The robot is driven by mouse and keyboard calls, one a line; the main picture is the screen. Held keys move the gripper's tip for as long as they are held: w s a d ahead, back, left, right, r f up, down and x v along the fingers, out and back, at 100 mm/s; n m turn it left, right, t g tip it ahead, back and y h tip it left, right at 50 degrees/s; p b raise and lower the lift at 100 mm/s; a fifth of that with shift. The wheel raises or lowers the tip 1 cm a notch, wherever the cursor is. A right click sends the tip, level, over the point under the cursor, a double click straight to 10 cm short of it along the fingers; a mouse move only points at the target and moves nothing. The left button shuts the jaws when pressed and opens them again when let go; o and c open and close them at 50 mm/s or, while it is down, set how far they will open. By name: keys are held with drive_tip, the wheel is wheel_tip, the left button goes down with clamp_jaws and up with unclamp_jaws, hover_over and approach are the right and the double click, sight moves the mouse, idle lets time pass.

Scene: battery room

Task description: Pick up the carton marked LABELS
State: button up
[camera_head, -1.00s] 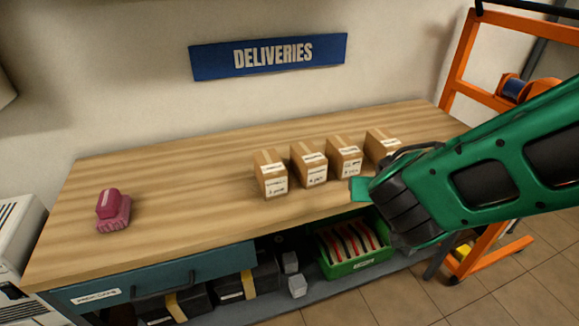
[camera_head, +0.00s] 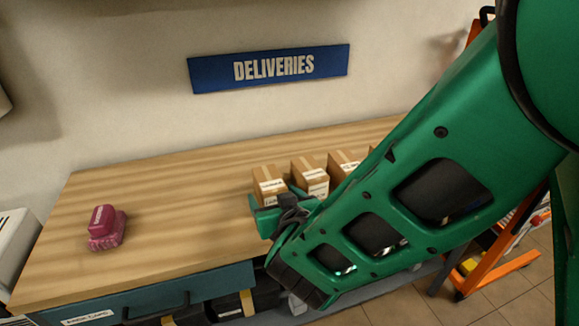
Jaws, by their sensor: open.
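Several small brown cartons with white labels stand in a row on the wooden bench (camera_head: 150,200). The leftmost carton (camera_head: 268,174), a second carton (camera_head: 309,172) and a third carton (camera_head: 340,160) show in the head view; the rightmost is almost wholly hidden by my arm. The print is too small to tell which is marked LABELS. My gripper (camera_head: 276,197) is open, with its green fingers at the front of the leftmost carton, overlapping its lower part in the picture. I cannot tell whether they touch it.
A pink block-like object (camera_head: 106,227) sits at the bench's left. A blue DELIVERIES sign (camera_head: 268,68) hangs on the wall behind. A teal drawer (camera_head: 150,298) is under the front edge. An orange frame (camera_head: 490,268) stands at right. The bench's left-middle is clear.

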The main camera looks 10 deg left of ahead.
drive_tip(key=shift+w+r+x, duration=0.1)
drive_tip(key=shift+r+x, duration=0.05)
drive_tip(key=shift+x, duration=1.3)
drive_tip(key=shift+w+r+x, duration=0.1)
drive_tip(key=shift+w+x, duration=0.05)
drive_tip(key=shift+x, duration=1.3)
drive_tip(key=shift+d, duration=0.2)
drive_tip(key=c, duration=1.3)
